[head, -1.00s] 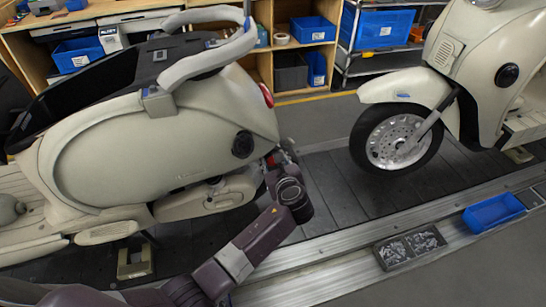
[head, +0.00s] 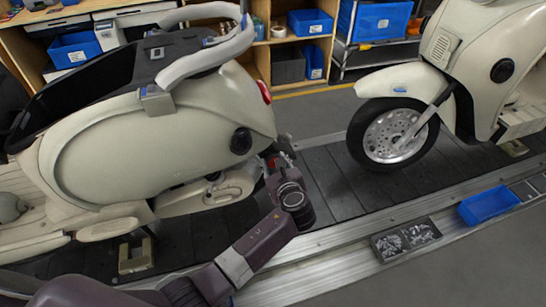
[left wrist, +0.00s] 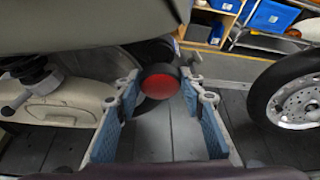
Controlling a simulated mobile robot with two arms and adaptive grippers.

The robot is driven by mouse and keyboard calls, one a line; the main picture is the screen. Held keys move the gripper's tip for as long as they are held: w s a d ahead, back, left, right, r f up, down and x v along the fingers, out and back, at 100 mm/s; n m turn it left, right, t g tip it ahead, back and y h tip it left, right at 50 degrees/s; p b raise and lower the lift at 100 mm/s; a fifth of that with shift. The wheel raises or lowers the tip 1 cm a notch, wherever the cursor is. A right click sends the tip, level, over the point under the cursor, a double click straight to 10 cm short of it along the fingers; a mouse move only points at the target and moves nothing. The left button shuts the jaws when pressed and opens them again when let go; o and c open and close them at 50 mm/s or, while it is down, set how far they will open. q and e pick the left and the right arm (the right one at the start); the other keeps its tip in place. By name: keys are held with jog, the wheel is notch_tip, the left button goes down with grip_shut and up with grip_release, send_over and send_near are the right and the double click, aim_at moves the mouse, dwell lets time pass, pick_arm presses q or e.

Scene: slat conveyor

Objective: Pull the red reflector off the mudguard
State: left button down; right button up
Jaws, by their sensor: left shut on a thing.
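The red reflector (left wrist: 160,84) is a round red disc with a dark rim in the left wrist view, between the fingertips of my left gripper (left wrist: 160,88). The fingers with blue pads are shut on its sides. A dark part shows just behind it under the scooter's tail; I cannot tell whether the reflector still touches it. In the head view my left gripper (head: 278,163) is at the lower rear of the cream scooter (head: 160,140), where the reflector is small and partly hidden. The mudguard is not clearly visible. My right gripper is not in view.
A second cream scooter's front wheel (head: 393,135) stands behind on the dark slat conveyor (head: 335,190). A grey parts tray (head: 405,240) and a blue bin (head: 489,205) lie along the near metal rail. Shelves with blue boxes are at the back. Slats between the scooters are clear.

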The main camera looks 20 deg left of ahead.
pick_arm(q)
jog(key=s+d+p, duration=0.3)
jog(key=s+d, duration=0.1)
jog(key=s, duration=0.2)
dwell(0.5)
jog(key=shift+r, duration=0.1)
